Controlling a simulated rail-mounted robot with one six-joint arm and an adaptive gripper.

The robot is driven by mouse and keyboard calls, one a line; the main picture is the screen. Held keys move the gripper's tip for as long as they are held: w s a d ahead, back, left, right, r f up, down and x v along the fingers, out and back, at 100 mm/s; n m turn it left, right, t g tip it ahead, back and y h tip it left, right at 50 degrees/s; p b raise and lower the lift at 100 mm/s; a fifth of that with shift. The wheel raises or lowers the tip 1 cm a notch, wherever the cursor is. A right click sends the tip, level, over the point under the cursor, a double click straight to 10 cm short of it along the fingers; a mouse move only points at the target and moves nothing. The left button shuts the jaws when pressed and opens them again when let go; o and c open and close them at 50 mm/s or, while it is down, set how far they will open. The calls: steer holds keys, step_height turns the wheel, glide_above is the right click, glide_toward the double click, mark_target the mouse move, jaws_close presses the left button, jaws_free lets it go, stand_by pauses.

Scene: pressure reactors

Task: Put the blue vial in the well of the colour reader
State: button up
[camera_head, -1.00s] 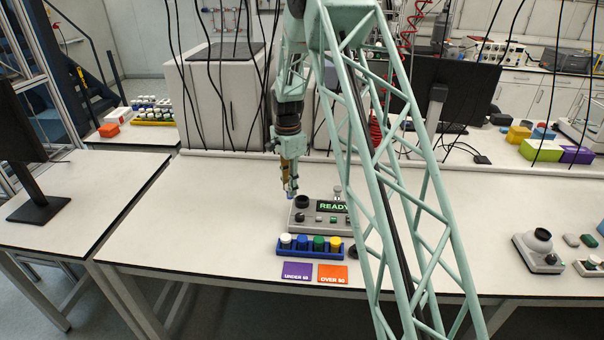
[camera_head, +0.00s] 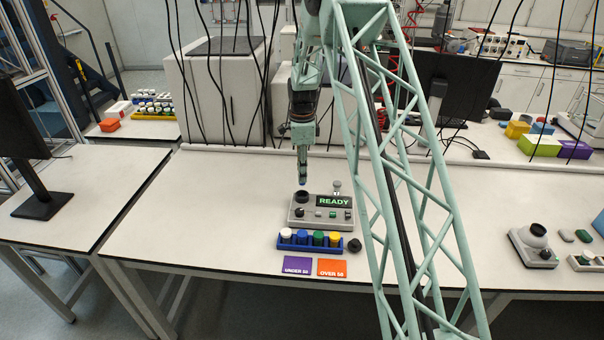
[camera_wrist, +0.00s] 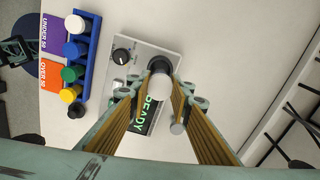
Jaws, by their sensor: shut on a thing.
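The colour reader (camera_head: 322,217) is a grey box with a lit "READY" display; it also shows in the wrist view (camera_wrist: 126,72). Its well (camera_head: 301,196) is a black ring at the back left, seen in the wrist view (camera_wrist: 160,65) just beyond the fingertips. My gripper (camera_head: 302,181) points down above the well. In the wrist view my gripper (camera_wrist: 161,92) is shut on a vial with a pale round top (camera_wrist: 160,85), overlapping the well's edge. Its lower end looks bluish in the head view. A blue-capped vial (camera_head: 302,237) stands in the blue rack (camera_head: 310,248).
White, green and yellow-capped vials share the rack. A black round thing (camera_head: 354,245) stands at its right end. Purple "UNDER 50" (camera_head: 297,265) and orange "OVER 50" (camera_head: 332,268) cards lie in front. The table left is clear.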

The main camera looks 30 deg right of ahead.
steer(key=shift+f, duration=0.15)
steer(key=shift+f+b, duration=0.5)
steer(key=shift+f, duration=1.25)
steer(key=shift+f+b, duration=1.35)
steer(key=shift+f, duration=0.65)
stand_by(1.3)
steer(key=o, duration=0.9)
steer(key=shift+o, duration=0.2)
steer(key=o, duration=0.5)
steer(key=shift+c, duration=0.2)
steer(key=shift+r, duration=0.15)
steer(key=shift+r+p, duration=1.1)
steer(key=shift+r, duration=2.25)
